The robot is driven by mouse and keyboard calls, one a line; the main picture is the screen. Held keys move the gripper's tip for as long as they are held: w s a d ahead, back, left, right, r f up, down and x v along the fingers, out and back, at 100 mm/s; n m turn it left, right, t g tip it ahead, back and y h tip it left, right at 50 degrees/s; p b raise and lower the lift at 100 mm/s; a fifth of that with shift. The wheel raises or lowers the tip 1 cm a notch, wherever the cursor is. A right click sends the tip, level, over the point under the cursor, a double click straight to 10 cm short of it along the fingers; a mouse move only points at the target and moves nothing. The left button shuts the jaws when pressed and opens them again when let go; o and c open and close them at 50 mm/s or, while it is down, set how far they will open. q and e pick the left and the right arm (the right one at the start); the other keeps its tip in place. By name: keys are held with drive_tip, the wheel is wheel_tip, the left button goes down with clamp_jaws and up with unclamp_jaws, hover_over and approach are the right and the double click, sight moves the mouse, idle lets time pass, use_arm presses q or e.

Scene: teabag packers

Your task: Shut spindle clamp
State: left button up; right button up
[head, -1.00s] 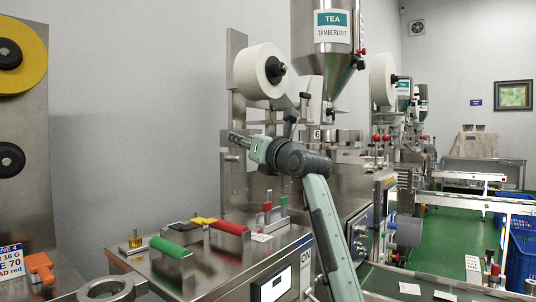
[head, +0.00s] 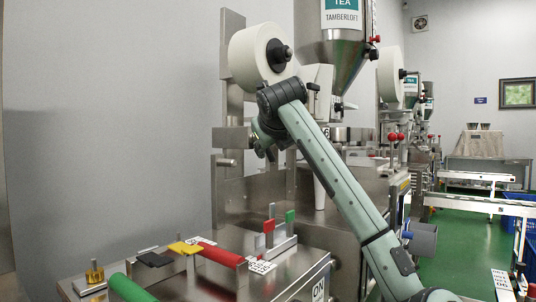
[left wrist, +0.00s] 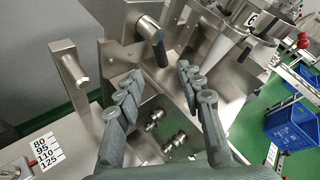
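A white roll (head: 258,52) sits on a spindle with a dark hub (head: 280,54) on the machine's upright. My left gripper (head: 262,142) is below the roll, beside the upright, partly hidden by my own wrist. In the left wrist view its fingers (left wrist: 158,78) are wide apart with nothing between them. A metal lever with a dark grip (left wrist: 160,52) shows just beyond the fingertips, apart from them. It looks like the spindle clamp, but I cannot tell for sure. The head view does not show it clearly. My right gripper is in neither view now.
A steel hopper (head: 328,50) stands to the right of the roll. A bench with a green bar (head: 131,288), a red bar (head: 221,255) and a yellow block (head: 186,248) lies in front. A metal post (left wrist: 75,70) stands left of the fingers. Blue crates (left wrist: 290,122) are at the right.

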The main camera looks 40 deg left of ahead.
sight(270, 151)
use_arm(q)
drive_tip(key=shift+w+a+r, duration=0.1)
drive_tip(key=shift+w+a, duration=0.35)
drive_tip(key=p+x, duration=0.1)
drive_tip(key=x, duration=0.6)
drive_tip(key=shift+a+p, duration=0.2)
drive_tip(key=shift+p, duration=0.1)
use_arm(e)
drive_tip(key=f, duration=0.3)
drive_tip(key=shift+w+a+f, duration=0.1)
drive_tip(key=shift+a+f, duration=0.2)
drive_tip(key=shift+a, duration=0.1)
use_arm(q)
drive_tip(key=shift+c, duration=0.6)
clamp_jaws()
